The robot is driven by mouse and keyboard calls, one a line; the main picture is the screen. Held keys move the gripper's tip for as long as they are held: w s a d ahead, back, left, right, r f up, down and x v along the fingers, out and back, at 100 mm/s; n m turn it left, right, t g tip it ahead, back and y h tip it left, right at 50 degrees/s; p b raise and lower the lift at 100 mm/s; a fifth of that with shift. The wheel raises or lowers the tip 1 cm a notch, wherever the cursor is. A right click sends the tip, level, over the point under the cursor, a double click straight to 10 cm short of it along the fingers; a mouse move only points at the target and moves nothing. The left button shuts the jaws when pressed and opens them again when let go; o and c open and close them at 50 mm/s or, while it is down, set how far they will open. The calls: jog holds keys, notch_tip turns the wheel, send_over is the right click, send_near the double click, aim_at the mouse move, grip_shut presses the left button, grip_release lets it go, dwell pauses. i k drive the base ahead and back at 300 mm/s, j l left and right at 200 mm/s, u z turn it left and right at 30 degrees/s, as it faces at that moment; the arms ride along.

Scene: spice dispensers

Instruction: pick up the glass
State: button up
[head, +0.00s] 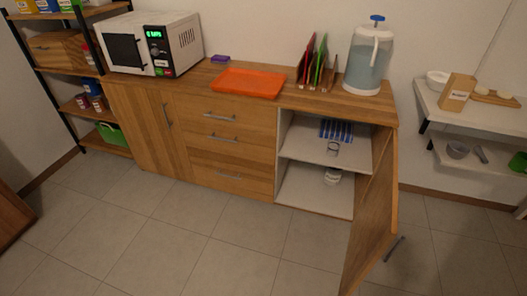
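A small clear glass (333,149) stands on the upper shelf of the open cabinet (278,155), near its front edge. A striped blue item (337,130) is behind it. A whitish cup-like object (332,176) stands on the lower shelf, below the glass; its details are too small to tell. My gripper is not in view.
The cabinet door (373,215) stands open, swung out to the right over the floor. The counter holds a microwave (152,44), an orange tray (249,83), upright colored boards (316,66) and a water pitcher (367,62). The tiled floor (200,235) in front is clear.

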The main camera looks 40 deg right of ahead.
aim_at(334, 148)
jog(key=i+j+u, duration=0.2)
jog(key=i+u, duration=0.15)
jog(key=i+j+u, duration=0.1)
jog(key=i+u, duration=0.25)
jog(key=i+z, duration=0.4)
jog(key=i+j+z, duration=0.25)
jog(key=i+z, duration=0.15)
jog(key=i, duration=0.25)
jog(key=i+l+z, duration=0.2)
jog(key=i+z, duration=0.25)
jog(key=i+l+z, duration=0.1)
jog(key=i+z, duration=0.15)
jog(key=z, duration=0.2)
jog(key=i+z, duration=0.45)
jog(key=k+j, duration=0.05)
jog(key=k, duration=0.1)
